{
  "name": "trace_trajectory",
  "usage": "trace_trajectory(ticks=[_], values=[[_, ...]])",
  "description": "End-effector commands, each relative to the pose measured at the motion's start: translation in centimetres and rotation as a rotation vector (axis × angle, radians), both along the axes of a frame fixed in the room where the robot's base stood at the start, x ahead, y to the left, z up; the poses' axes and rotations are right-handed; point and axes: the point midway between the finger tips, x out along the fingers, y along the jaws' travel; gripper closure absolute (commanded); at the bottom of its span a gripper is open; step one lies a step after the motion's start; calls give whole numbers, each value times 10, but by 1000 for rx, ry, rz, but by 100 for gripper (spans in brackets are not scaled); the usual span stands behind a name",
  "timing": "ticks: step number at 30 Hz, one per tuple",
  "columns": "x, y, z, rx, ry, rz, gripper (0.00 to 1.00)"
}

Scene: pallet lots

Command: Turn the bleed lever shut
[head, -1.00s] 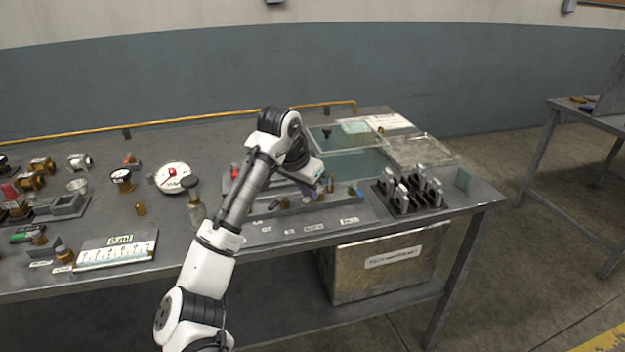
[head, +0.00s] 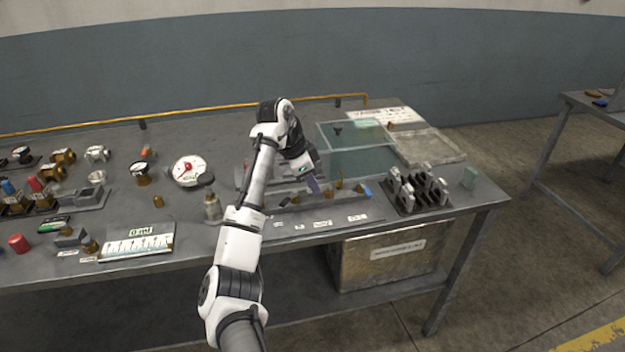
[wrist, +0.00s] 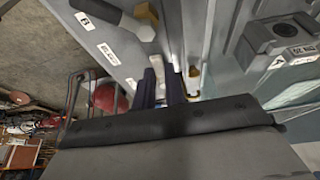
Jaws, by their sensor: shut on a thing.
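My gripper (head: 314,186) is lowered over a long grey fitting strip (head: 345,203) near the bench front. In the wrist view, the dark fingers (wrist: 160,90) are close together on a small pale piece (wrist: 157,66). This seems to be the bleed lever, but the fingers hide most of it and its angle cannot be told. Beside it, a grey handle (wrist: 97,11) with a brass end lies near a label marked B. In the head view, brass fittings (head: 338,184) and a blue-ended piece (head: 364,191) are just right of the gripper.
A glass tank (head: 358,152) stands behind the gripper. A dark rack (head: 418,195) with upright grey pieces is to the right. A round gauge (head: 188,170), a grey bottle (head: 212,207) and a white scale card (head: 138,242) are to the left. A red round thing (wrist: 104,95) shows in the wrist view.

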Motion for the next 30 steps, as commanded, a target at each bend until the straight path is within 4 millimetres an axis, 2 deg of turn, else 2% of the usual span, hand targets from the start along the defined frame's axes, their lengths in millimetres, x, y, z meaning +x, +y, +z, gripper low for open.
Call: trace_trajectory(ticks=[13,14,19,30], values=[[0,0,0,0,-1,-11,100],[0,0,0,0,-1,-10,87],[0,0,0,0,-1,-10,66],[0,3,6,0,-3,-9,66]])
